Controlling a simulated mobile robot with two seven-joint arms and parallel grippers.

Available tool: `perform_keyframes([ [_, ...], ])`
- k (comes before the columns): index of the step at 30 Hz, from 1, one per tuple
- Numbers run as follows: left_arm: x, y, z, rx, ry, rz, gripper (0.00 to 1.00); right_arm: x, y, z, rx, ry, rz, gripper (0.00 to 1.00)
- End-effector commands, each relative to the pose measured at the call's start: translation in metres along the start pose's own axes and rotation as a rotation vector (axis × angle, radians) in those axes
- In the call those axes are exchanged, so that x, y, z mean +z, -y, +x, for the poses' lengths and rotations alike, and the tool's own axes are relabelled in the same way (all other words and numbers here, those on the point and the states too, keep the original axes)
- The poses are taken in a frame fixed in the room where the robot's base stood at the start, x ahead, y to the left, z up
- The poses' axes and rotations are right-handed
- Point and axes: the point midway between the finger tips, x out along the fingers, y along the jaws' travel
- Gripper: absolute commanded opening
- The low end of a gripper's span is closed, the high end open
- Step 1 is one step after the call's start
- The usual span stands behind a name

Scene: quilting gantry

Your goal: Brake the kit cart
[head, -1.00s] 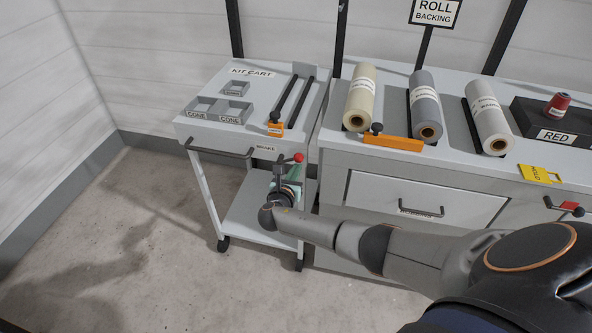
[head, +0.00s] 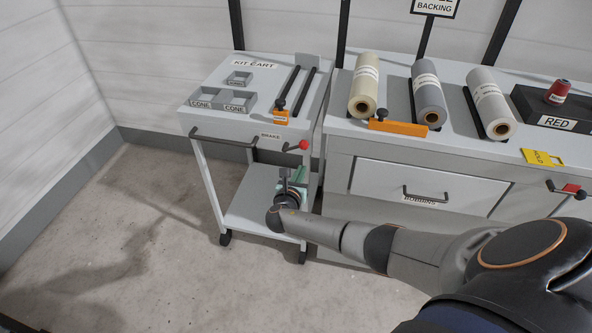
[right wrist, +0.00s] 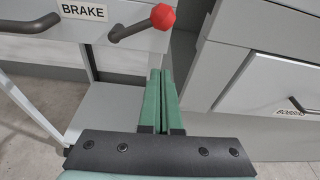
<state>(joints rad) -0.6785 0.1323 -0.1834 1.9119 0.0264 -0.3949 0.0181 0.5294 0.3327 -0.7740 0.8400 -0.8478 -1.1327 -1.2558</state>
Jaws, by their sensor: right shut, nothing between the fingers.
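The grey kit cart (head: 213,120) stands left of the long counter, with a white top and a lower shelf. Its brake lever (head: 290,147) has a red knob (head: 303,145) and sticks out of the front, right of the BRAKE label (head: 271,136). The right wrist view shows the lever (right wrist: 134,30) and red knob (right wrist: 162,16) clearly, pointing to the right. My right gripper (head: 284,172) is shut and empty, just below the lever and apart from it. Its green fingers (right wrist: 161,73) lie together in the wrist view. My left gripper is not in view.
A dark push handle (head: 224,142) crosses the cart front, left of the lever. The counter's drawer front (head: 428,187) stands close on the right. Cone trays (head: 240,78) and an orange-ended rail (head: 281,117) sit on the cart top. The floor left is clear.

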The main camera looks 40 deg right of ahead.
Motion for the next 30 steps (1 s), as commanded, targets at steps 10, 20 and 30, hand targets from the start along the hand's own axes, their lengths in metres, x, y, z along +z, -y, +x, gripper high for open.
perform_keyframes([
  [10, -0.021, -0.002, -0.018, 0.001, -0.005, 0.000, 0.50, 0.003, -0.003, -0.078, 0.007, -0.005, 0.001, 0.00],
  [20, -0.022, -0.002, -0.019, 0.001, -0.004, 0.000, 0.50, 0.002, -0.003, -0.096, 0.004, -0.003, 0.001, 0.00],
  [30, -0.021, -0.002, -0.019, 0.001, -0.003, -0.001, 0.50, 0.002, -0.003, -0.096, 0.004, -0.003, 0.001, 0.00],
])
